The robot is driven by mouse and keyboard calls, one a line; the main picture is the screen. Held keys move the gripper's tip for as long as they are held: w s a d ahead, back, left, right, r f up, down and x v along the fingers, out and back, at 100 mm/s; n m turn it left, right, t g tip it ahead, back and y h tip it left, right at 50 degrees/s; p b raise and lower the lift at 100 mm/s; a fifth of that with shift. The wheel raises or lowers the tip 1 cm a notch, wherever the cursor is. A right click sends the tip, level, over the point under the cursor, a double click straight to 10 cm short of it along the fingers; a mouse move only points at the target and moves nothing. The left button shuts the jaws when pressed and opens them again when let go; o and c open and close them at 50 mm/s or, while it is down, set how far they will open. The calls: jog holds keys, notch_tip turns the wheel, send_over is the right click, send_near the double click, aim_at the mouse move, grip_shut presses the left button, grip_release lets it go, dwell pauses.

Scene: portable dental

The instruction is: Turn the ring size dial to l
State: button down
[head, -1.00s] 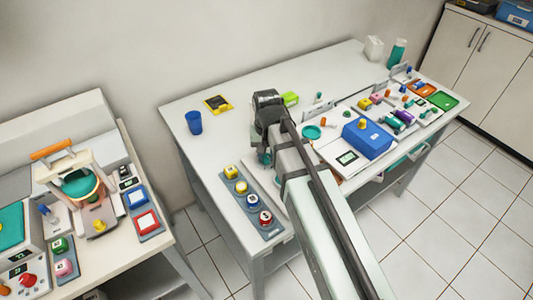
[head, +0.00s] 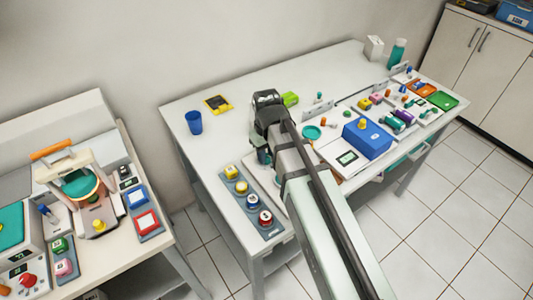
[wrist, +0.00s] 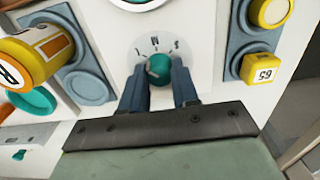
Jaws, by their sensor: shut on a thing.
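The ring size dial (wrist: 159,68) is a round teal knob on a white panel in the wrist view. Letters are printed in an arc above it, with M near the top, S to the right and a mark that looks like L to the left. My gripper (wrist: 160,84) is shut on the knob, with one dark blue finger on each side. I cannot clearly tell which letter the knob points to. In the head view my arm and wrist hide the dial.
In the wrist view, a yellow and orange cylinder (wrist: 32,58) stands close on the left. A yellow block marked with a number (wrist: 261,69) sits in a blue-grey holder on the right. In the head view, a blue box (head: 367,138) stands right of my arm.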

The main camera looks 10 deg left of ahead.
dwell(0.3)
jog(key=c, duration=0.8)
grip_release()
jog(key=shift+c, duration=0.2)
notch_tip(320, 180, up, 14)
jog(key=shift+f, duration=0.1)
